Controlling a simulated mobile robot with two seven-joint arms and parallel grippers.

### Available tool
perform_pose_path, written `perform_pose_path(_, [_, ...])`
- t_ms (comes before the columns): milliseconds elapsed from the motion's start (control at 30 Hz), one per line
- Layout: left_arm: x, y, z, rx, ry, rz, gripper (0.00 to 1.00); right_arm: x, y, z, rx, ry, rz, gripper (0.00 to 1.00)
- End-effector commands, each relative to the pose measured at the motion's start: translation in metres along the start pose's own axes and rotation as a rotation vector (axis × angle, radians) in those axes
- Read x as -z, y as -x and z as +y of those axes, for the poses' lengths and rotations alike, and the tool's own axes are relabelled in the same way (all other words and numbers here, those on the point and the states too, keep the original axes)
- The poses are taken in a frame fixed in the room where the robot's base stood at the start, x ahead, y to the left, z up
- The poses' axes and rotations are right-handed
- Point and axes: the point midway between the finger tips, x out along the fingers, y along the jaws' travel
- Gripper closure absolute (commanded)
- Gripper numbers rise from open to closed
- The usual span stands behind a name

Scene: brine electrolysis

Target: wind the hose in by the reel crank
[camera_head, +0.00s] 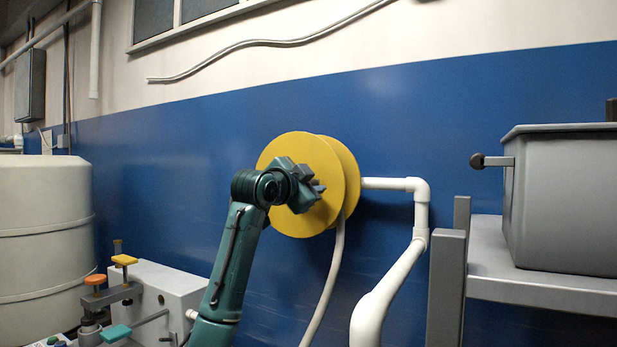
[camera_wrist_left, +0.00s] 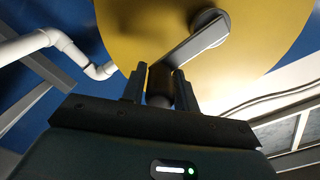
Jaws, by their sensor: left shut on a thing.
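The yellow hose reel (camera_head: 288,222) is mounted in front of the blue wall in the head view, and its face (camera_wrist_left: 125,30) fills the top of the left wrist view. The pale hose (camera_head: 331,280) hangs down from the reel's lower right side. The grey crank arm (camera_wrist_left: 194,48) runs from the hub (camera_wrist_left: 209,22) to a dark crank handle (camera_wrist_left: 160,85). My left gripper (camera_head: 318,187) is in front of the reel, its two fingers (camera_wrist_left: 160,76) shut around the crank handle. My gripper hides part of the crank in the head view. My right gripper is not in view.
A white pipe (camera_head: 421,206) runs close to the reel's right. A grey bin (camera_head: 560,200) stands on a shelf (camera_head: 540,287) further right. At lower left are a white box with valves (camera_head: 165,290) and a large pale tank (camera_head: 45,230).

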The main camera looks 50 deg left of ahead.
Motion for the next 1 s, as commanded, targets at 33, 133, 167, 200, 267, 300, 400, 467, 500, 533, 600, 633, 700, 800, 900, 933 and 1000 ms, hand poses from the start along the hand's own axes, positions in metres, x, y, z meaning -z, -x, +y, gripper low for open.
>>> perform_pose_path(33, [-0.005,-0.001,0.005,-0.008,-0.037,-0.010,1.00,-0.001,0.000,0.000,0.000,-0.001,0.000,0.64])
perform_pose_path(133, [-0.008,-0.001,0.009,-0.008,-0.105,-0.010,1.00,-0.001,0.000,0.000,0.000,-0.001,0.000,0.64])
perform_pose_path(167, [-0.009,-0.001,0.009,-0.008,-0.122,-0.009,1.00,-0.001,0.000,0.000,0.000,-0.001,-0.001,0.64])
perform_pose_path(200, [-0.010,-0.001,0.011,-0.008,-0.145,-0.009,1.00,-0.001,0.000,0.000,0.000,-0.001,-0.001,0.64])
perform_pose_path(267, [-0.011,-0.001,0.012,-0.009,-0.173,-0.009,1.00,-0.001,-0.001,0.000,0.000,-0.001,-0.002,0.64])
perform_pose_path(300, [-0.012,-0.001,0.013,-0.008,-0.191,-0.009,1.00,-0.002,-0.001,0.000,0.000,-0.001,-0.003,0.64])
perform_pose_path(400, [-0.013,-0.001,0.015,-0.007,-0.225,-0.007,1.00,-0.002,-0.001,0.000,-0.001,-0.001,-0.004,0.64])
perform_pose_path(467, [-0.014,-0.001,0.015,-0.007,-0.240,-0.006,1.00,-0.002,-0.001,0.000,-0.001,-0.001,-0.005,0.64])
perform_pose_path(500, [-0.014,-0.001,0.015,-0.007,-0.247,-0.006,1.00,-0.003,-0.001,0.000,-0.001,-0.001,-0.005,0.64])
perform_pose_path(533, [-0.014,-0.001,0.016,-0.007,-0.253,-0.005,1.00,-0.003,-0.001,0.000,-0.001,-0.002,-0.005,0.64])
perform_pose_path(600, [-0.014,-0.001,0.016,-0.007,-0.261,-0.004,1.00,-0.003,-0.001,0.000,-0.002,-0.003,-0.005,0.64])
perform_pose_path(633, [-0.015,-0.001,0.016,-0.007,-0.264,-0.004,1.00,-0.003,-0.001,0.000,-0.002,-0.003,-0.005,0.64])
perform_pose_path(700, [-0.015,-0.001,0.016,-0.007,-0.267,-0.004,1.00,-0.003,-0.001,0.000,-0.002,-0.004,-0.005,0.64])
perform_pose_path(800, [-0.015,-0.001,0.016,-0.006,-0.268,-0.003,1.00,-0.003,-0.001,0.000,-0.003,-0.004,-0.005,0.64])
perform_pose_path(900, [-0.014,-0.001,0.016,-0.006,-0.268,-0.003,1.00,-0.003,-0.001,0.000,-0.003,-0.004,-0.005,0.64])
perform_pose_path(933, [-0.014,-0.001,0.016,-0.006,-0.268,-0.003,1.00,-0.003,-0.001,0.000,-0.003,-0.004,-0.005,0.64])
perform_pose_path(1000, [-0.014,-0.001,0.016,-0.006,-0.267,-0.003,1.00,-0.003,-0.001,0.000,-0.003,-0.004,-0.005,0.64])
